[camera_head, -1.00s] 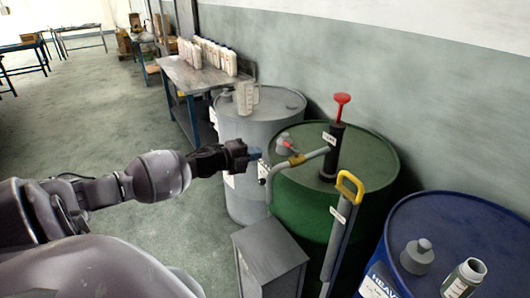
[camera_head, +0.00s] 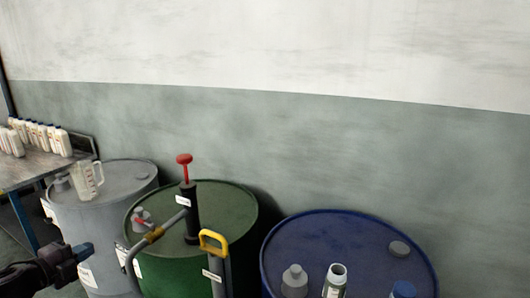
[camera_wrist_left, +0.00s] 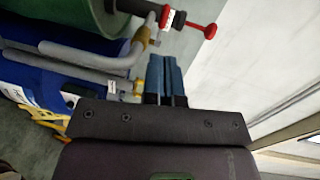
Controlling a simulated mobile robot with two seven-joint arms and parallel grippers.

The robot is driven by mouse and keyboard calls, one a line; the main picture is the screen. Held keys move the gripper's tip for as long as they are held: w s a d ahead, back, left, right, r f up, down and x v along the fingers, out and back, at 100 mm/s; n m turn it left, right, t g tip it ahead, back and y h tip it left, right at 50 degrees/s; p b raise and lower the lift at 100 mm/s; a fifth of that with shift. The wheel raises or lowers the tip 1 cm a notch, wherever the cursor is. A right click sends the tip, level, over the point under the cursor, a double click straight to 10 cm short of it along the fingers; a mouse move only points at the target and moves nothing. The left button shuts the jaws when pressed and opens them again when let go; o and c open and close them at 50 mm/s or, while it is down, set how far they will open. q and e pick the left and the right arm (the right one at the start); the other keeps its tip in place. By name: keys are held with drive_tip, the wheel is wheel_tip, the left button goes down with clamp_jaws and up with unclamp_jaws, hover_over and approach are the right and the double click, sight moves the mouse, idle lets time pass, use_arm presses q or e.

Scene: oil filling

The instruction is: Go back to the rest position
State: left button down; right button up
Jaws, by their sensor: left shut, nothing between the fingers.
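My left gripper (camera_head: 82,250) is at the lower left of the head view, in front of the grey drum (camera_head: 110,187). Its blue fingers are together with nothing between them, and they also show side by side in the left wrist view (camera_wrist_left: 166,78). It is apart from the green drum (camera_head: 225,212) and from the pump (camera_head: 190,212) with its red knob on that drum. My right gripper is in neither view.
A clear measuring jug (camera_head: 88,181) stands on the grey drum. A blue drum (camera_head: 330,236) at the right carries an open bottle (camera_head: 335,281). A table (camera_head: 30,169) with white bottles is at the left.

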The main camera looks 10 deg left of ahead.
use_arm(q)
drive_tip(key=s+d+f+n+g+y, duration=0.2)
drive_tip(key=s+d+f+n, duration=0.7)
drive_tip(key=d, duration=0.4)
drive_tip(key=s+d+f+n+g+y, duration=0.2)
drive_tip(key=s+d+f+n, duration=0.8)
drive_tip(key=d, duration=0.4)
wheel_tip(320, 180, down, 2)
drive_tip(key=shift+s+f, duration=0.1)
drive_tip(key=shift+s, duration=0.6)
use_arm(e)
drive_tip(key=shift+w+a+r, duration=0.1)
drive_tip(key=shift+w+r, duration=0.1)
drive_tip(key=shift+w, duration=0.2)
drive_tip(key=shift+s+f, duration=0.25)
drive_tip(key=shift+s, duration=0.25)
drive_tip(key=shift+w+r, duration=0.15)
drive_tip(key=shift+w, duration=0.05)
